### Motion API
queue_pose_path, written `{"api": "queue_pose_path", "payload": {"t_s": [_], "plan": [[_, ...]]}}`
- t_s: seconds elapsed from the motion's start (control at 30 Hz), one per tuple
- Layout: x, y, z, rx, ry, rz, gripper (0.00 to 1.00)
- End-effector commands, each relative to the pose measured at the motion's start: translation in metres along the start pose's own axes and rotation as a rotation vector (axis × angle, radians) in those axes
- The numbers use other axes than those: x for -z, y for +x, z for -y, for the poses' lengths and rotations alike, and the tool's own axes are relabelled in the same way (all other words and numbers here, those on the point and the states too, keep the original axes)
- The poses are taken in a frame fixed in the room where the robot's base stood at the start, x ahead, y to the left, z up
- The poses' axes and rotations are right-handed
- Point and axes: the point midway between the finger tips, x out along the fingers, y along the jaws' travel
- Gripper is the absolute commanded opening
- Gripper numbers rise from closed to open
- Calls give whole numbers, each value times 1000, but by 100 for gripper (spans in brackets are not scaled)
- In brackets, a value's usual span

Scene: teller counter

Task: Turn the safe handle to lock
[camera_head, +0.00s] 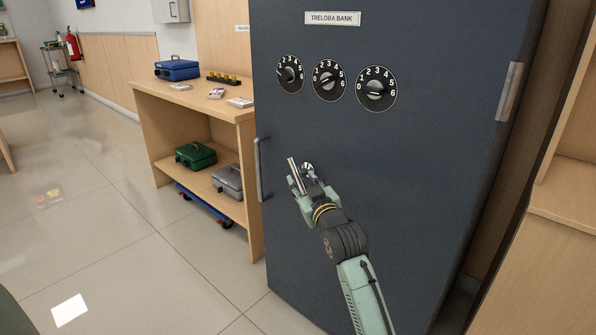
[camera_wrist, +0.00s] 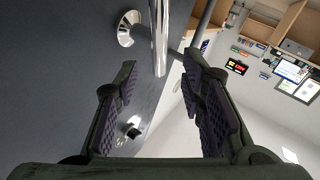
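The safe (camera_head: 400,190) is a tall dark blue-grey cabinet with a closed front. Its chrome lever handle (camera_head: 293,168) is at mid-height on the left part of the door, partly hidden by my gripper (camera_head: 304,184). In the wrist view the chrome lever (camera_wrist: 160,38) runs down from the top, and its round mount (camera_wrist: 127,29) sits on the door to its left. My gripper (camera_wrist: 160,68) is open, with one finger on each side of the lever's end. A gap shows on both sides, so I see no grip on it.
Three numbered dials (camera_head: 329,80) are above the handle. A vertical pull bar (camera_head: 262,170) is at the safe's left edge. A wooden shelf unit (camera_head: 190,98) with cash boxes stands to the left. The floor (camera_head: 130,240) at left is mostly clear.

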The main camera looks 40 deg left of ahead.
Motion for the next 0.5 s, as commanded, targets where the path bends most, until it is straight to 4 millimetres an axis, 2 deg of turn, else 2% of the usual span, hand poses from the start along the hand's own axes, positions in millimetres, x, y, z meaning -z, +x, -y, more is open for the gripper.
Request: {"api": "queue_pose_path", "payload": {"t_s": [0.03,0.2,0.33,0.5], "plan": [[2,12,0,1,-2,1,36],[2,43,0,1,-1,-1,36],[2,60,0,0,-2,-2,36],[1,71,-1,-1,0,-2,36]]}}
